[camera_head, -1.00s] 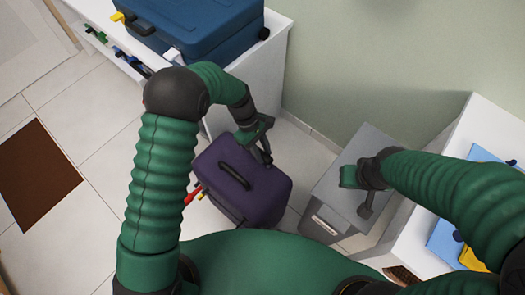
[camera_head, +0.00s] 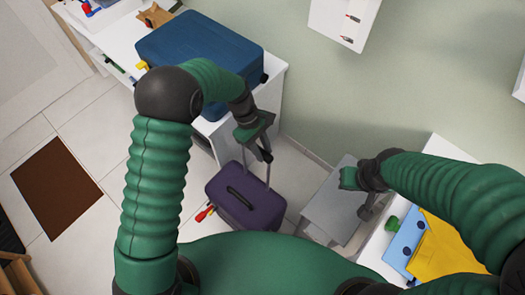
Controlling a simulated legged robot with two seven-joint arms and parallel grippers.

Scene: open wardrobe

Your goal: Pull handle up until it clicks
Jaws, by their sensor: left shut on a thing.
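A purple suitcase (camera_head: 248,208) stands on the tiled floor with a dark carry grip on its top. Its thin pull handle (camera_head: 268,174) rises from the far edge of the top, with its rods showing. My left gripper (camera_head: 264,152) is shut on the upper part of this handle, above the suitcase. The gripper hides part of the handle's crossbar. My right gripper (camera_head: 366,208) hangs over a grey box, apart from the suitcase; its finger gap is unclear.
A blue suitcase (camera_head: 205,58) lies on a white cabinet (camera_head: 272,100) behind my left arm. The grey box (camera_head: 333,205) stands right of the purple suitcase. A white surface with blue and yellow items (camera_head: 440,245) is at the right. A brown mat (camera_head: 57,188) lies on open floor at left.

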